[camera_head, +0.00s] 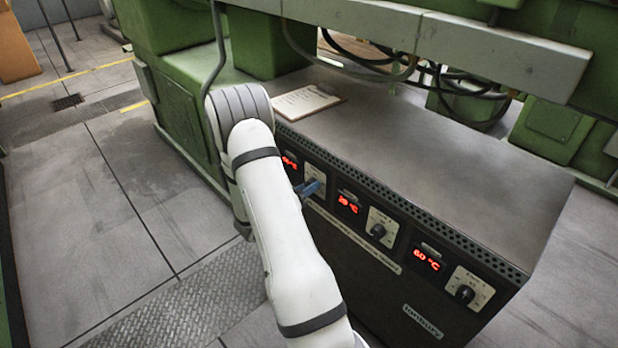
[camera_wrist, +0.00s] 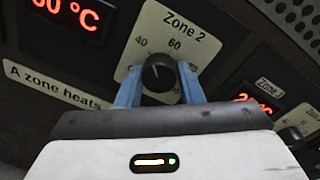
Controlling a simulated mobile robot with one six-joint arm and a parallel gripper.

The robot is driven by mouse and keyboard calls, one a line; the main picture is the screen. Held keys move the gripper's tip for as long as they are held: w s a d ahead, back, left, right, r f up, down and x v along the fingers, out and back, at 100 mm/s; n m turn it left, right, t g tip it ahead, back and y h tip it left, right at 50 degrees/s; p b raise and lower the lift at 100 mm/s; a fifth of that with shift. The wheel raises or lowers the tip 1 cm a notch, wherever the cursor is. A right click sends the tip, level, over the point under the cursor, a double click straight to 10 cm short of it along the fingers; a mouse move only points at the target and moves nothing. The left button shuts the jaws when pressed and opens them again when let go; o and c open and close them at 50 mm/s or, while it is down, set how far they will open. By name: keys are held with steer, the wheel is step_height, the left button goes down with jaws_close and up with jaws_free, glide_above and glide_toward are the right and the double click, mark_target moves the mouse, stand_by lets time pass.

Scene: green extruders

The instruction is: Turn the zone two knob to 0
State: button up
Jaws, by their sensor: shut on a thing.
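The Zone 2 knob (camera_wrist: 157,74) is black and round, on a pale dial plate (camera_wrist: 146,38) marked "Zone 2", with 40 and 60 legible. My gripper (camera_wrist: 160,84) has its blue fingers on either side of the knob and is shut on it. The knob's pointer is too small to read surely. The Zone 2 red display (camera_wrist: 75,17) at upper left ends in "0 °C"; its first digit is cut off. In the head view, a blue finger of my gripper (camera_head: 308,188) shows at the leftmost visible dial; the knob there is hidden.
The Zone 3 display (camera_wrist: 256,101) and Zone 3 knob (camera_wrist: 290,134) are close on the right. Another dial with a knob (camera_head: 465,294) is farther right on the dark cabinet (camera_head: 450,175). A clipboard (camera_head: 305,101) lies on top. A green beam with grey panels (camera_head: 480,57) hangs above.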

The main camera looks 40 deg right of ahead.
steer(key=shift+w+a+n+g+p, duration=0.1)
steer(key=shift+n+g+p, duration=0.2)
steer(key=shift+n+p, duration=2.85)
steer(key=shift+w+a+n+g+p, duration=0.1)
steer(key=shift+n+g+p, duration=0.2)
steer(key=shift+n+p, duration=2.8)
steer(key=shift+n+b, duration=0.85)
steer(key=shift+n, duration=0.2)
steer(key=o, duration=1)
steer(key=shift+d, duration=0.1)
steer(key=shift+c, duration=0.2)
steer(key=a, duration=0.7)
steer(key=shift+s+a+r, duration=0.15)
steer(key=shift+s+a, duration=0.1)
steer(key=shift+a, duration=0.15)
